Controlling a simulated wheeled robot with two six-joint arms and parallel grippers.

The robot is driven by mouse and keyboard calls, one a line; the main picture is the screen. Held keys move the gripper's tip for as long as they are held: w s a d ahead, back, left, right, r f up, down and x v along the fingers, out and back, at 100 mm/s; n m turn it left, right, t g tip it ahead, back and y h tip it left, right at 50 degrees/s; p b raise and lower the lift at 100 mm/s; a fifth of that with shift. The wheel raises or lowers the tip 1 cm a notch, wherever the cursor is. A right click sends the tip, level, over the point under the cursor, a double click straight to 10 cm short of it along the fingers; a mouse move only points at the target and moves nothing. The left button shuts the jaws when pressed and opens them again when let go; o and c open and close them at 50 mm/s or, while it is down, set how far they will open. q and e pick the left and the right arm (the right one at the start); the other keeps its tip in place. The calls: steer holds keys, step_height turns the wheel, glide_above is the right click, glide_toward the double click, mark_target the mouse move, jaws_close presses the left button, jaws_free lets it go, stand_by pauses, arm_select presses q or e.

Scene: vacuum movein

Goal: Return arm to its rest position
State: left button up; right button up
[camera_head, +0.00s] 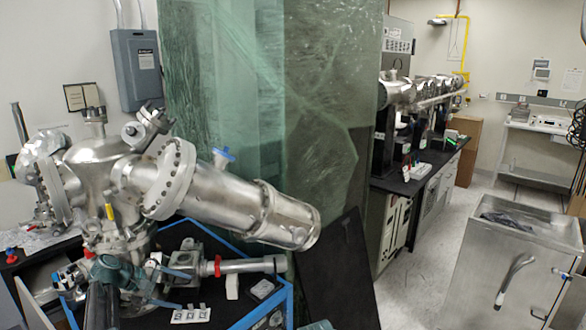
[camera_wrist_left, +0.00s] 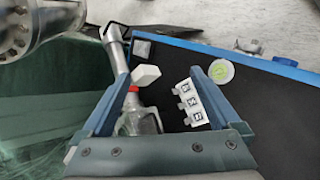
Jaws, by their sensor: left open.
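My left gripper (camera_head: 188,289) reaches in from the lower left in the head view, over the black-topped, blue-edged table (camera_head: 287,300). Its blue fingers are spread apart in the left wrist view (camera_wrist_left: 163,78), with nothing held between them. Under the fingers, a strip of white marked tiles (camera_wrist_left: 194,104) lies on the black surface beside the right finger. A small white block (camera_wrist_left: 146,75) is near the left finger. The tiles also show in the head view (camera_head: 191,315), as does the block (camera_head: 232,287). My right gripper is in neither view.
A large steel vacuum chamber (camera_head: 105,165) with a long cylinder (camera_head: 255,205) stands above the gripper. A steel tube with a red ring (camera_head: 240,267) lies just right of it. A greenish translucent panel (camera_head: 270,110) rises behind. Open floor (camera_head: 425,275) lies to the right, before a metal cabinet (camera_head: 530,270).

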arm_select(q)
steer(key=s+d+f+m+g+y, duration=0.1)
steer(key=s+d+f+m+g, duration=0.2)
steer(key=d, duration=0.4)
steer(key=s+d+f+m+y, duration=0.1)
steer(key=s+d+m, duration=0.1)
steer(key=s+d, duration=0.35)
steer(key=s+d+f+m+g+y, duration=0.1)
steer(key=s+d+f+m+g, duration=0.15)
steer(key=d, duration=0.65)
steer(key=s+d+m+y, duration=0.3)
steer(key=s+d+m, duration=0.1)
steer(key=s, duration=0.4)
steer(key=s+d+f+m+y, duration=0.1)
steer(key=s+d+m+y, duration=0.2)
steer(key=s+d+m, duration=0.2)
steer(key=shift+s+y, duration=0.4)
steer(key=shift+s, duration=1)
